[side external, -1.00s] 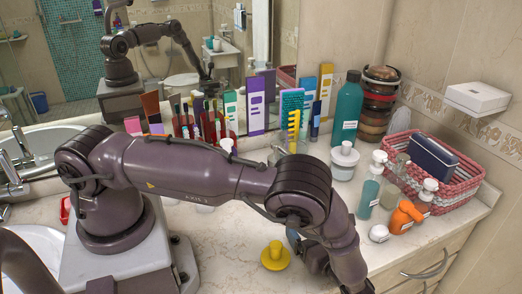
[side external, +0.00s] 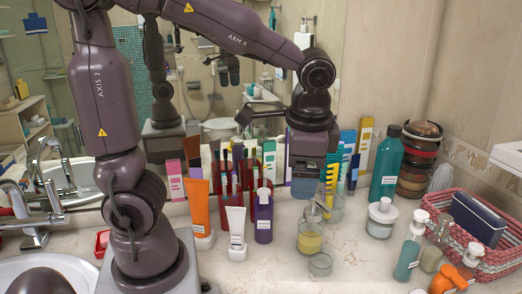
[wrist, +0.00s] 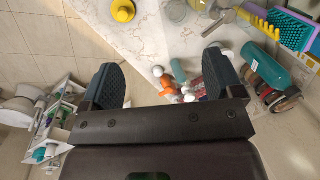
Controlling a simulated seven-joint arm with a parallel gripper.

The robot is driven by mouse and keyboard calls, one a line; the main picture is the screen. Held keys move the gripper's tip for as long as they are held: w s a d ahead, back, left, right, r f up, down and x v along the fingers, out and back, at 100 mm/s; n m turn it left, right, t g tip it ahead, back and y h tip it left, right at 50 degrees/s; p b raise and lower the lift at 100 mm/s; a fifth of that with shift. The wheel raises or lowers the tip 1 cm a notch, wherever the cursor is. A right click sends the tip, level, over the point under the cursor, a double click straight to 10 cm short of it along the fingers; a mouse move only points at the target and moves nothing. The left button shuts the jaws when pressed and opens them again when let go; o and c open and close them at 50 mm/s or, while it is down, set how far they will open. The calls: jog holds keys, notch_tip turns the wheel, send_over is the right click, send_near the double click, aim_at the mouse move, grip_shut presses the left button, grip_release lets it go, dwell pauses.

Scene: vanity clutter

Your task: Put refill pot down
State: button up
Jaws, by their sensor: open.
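My gripper (side external: 306,182) is raised near the back of the counter, in front of the mirror. In the wrist view my gripper (wrist: 165,66) has its two dark fingers wide apart with nothing between them. Several pots stand on the counter: a clear pot with yellow content (side external: 310,238), a small clear pot (side external: 320,264) in front of it, and a white-lidded jar (side external: 382,218) to the right. I cannot tell which is the refill pot. None of these touches my gripper. A yellow knobbed object (wrist: 123,10) shows at the top of the wrist view.
A white tube (side external: 236,228), orange tube (side external: 198,208) and purple bottle (side external: 263,218) stand left of the pots. Boxes and brushes line the mirror. A teal bottle (side external: 386,162), pump bottles (side external: 410,252) and a pink basket (side external: 487,256) crowd the right. The front middle counter is fairly clear.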

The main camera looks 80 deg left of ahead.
jog(key=s+r+n+t+h, duration=0.2)
jog(key=s+r+n+t, duration=0.2)
jog(key=s, duration=0.3)
jog(key=shift+s+d+t, duration=0.15)
jog(key=shift+t, duration=0.45)
